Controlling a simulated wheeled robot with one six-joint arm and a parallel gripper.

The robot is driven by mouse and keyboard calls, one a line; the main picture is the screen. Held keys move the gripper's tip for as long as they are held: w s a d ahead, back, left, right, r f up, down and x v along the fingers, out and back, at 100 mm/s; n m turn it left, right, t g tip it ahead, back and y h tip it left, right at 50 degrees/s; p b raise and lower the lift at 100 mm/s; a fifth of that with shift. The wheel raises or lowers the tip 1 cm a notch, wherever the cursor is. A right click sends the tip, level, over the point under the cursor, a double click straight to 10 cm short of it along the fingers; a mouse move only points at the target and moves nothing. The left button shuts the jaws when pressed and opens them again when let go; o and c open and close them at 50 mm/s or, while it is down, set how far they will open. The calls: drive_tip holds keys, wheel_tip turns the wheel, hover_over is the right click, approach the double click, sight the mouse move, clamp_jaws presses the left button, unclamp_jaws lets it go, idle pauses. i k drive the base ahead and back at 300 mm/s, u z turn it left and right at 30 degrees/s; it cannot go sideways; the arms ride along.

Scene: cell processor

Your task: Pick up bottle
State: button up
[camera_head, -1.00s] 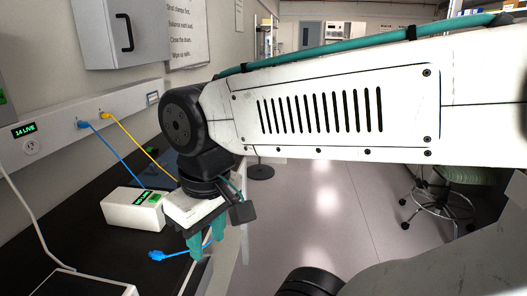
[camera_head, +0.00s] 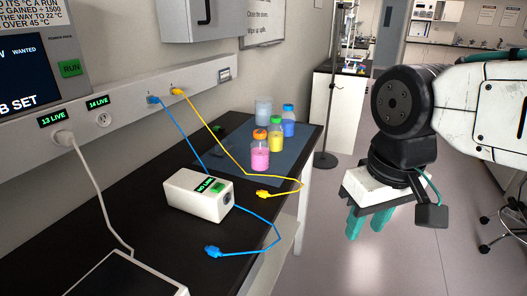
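Several bottles stand upright together on a dark blue mat (camera_head: 232,140) at the far end of the black bench. A pink bottle (camera_head: 260,160) with an orange cap is nearest. A yellow bottle (camera_head: 276,143) is just behind it, then a blue bottle (camera_head: 288,128). A pale, clear container (camera_head: 263,111) stands at the back. Which bottle is meant cannot be told. My gripper (camera_head: 366,222) hangs over the floor to the right of the bench, apart from the bottles. Its teal fingers point down, spaced apart and empty.
A white box (camera_head: 198,194) with a green display lies in front of the mat. A blue cable (camera_head: 278,234) and a yellow cable (camera_head: 298,189) curl over the bench's right edge. A wall socket strip (camera_head: 130,105) runs behind.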

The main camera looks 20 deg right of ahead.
sight(259, 148)
drive_tip(key=k, duration=0.45)
drive_tip(key=z, duration=0.65)
drive_tip(key=i, duration=1.35)
drive_tip(key=u, duration=0.55)
